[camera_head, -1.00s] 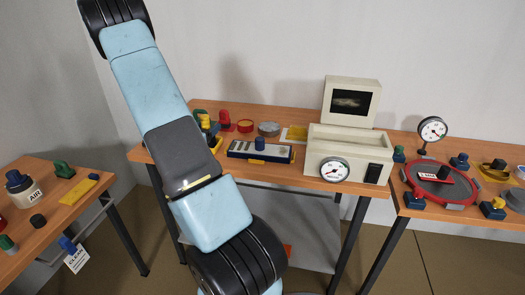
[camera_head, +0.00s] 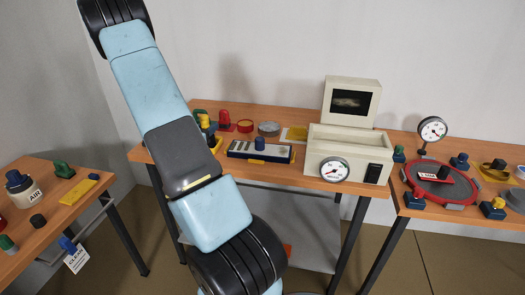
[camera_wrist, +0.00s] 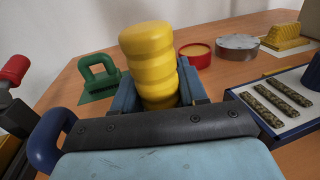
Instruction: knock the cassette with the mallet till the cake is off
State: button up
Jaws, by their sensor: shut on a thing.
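My gripper (camera_wrist: 157,92) is shut on a yellow ribbed grip (camera_wrist: 150,62) in the wrist view, with a blue finger on each side. The grip looks like the mallet's handle; no mallet head can be made out. A blue-framed white panel with mottled dark strips (camera_wrist: 275,106), likely the cassette with cake on it, lies flat to the right of my gripper, apart from it. It also shows on the middle table in the head view, as a striped panel in a dark blue frame (camera_head: 243,155).
A green handled piece (camera_wrist: 98,78), a red ring (camera_wrist: 194,57), a grey round dish (camera_wrist: 238,47) and a yellow block (camera_wrist: 287,38) stand around my gripper. A blue knob (camera_head: 259,143) stands at the panel. A cream box with a gauge (camera_head: 335,170) is to its right.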

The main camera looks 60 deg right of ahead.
aim_at(206, 116)
grip_shut()
jog(key=shift+r, duration=0.15)
jog(key=shift+s+r, duration=0.1)
jog(key=shift+r, duration=2.25)
jog(key=o, duration=0.6)
grip_release()
grip_shut()
